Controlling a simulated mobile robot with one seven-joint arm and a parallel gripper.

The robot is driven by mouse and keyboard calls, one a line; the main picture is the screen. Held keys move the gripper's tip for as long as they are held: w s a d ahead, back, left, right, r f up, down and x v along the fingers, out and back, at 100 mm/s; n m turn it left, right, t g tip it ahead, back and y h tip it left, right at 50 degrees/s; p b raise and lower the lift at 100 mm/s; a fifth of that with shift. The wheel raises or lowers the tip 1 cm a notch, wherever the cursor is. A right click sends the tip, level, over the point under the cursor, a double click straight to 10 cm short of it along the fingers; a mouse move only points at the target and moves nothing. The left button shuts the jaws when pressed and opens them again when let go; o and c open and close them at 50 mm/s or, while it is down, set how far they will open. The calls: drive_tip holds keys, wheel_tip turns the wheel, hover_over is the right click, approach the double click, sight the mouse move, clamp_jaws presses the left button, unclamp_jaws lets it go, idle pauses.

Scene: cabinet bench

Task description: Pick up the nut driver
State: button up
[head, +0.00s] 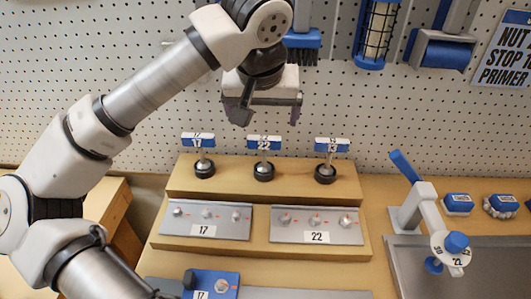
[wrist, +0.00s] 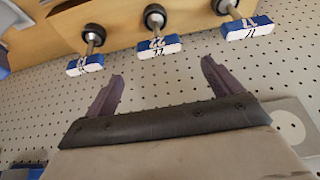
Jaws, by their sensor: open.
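Three nut drivers with blue-and-white labelled tops stand upright in black collars on the upper step of a wooden stand (head: 182,180). The left nut driver (head: 198,145) reads 17, the middle nut driver (head: 263,147) reads 22, and the right nut driver (head: 331,149) seems to read 13. My gripper (head: 267,112) is open and empty, above and apart from the middle one. In the wrist view my gripper (wrist: 162,70) has its fingers spread towards the middle nut driver (wrist: 158,45). The others show at the left (wrist: 87,64) and right (wrist: 245,27).
The lower step holds grey plates marked 17 (head: 205,232) and 22 (head: 317,237). A blue-handled device (head: 425,208) stands on the right by a grey tray (head: 490,265). A white pegboard with hanging tools and a sign (head: 504,50) closes the back.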

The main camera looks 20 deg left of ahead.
sight(264, 136)
drive_tip(key=x, duration=0.5)
drive_tip(key=shift+s+p+x, duration=0.15)
drive_tip(key=shift+p+x, duration=0.45)
drive_tip(key=shift+x, duration=0.75)
drive_tip(key=shift+s+p+x, duration=0.15)
drive_tip(key=shift+p+x, duration=0.45)
drive_tip(key=shift+x, duration=0.75)
drive_tip(key=shift+d+f, duration=0.1)
drive_tip(key=c, duration=1.2)
drive_tip(key=shift+o, duration=0.2)
drive_tip(key=shift+r+b, duration=0.4)
drive_tip(key=shift+r, duration=0.25)
wheel_tip(264, 136, up, 2)
drive_tip(key=shift+b, duration=0.4)
drive_tip(key=s+d+b, duration=0.1)
drive_tip(key=s+b, duration=0.1)
drive_tip(key=s, duration=0.6)
drive_tip(key=s+d+b, duration=0.2)
drive_tip(key=s, duration=0.7)
drive_tip(key=shift+s+d, duration=0.3)
drive_tip(key=shift+s, duration=0.05)
drive_tip(key=shift+r, duration=0.1)
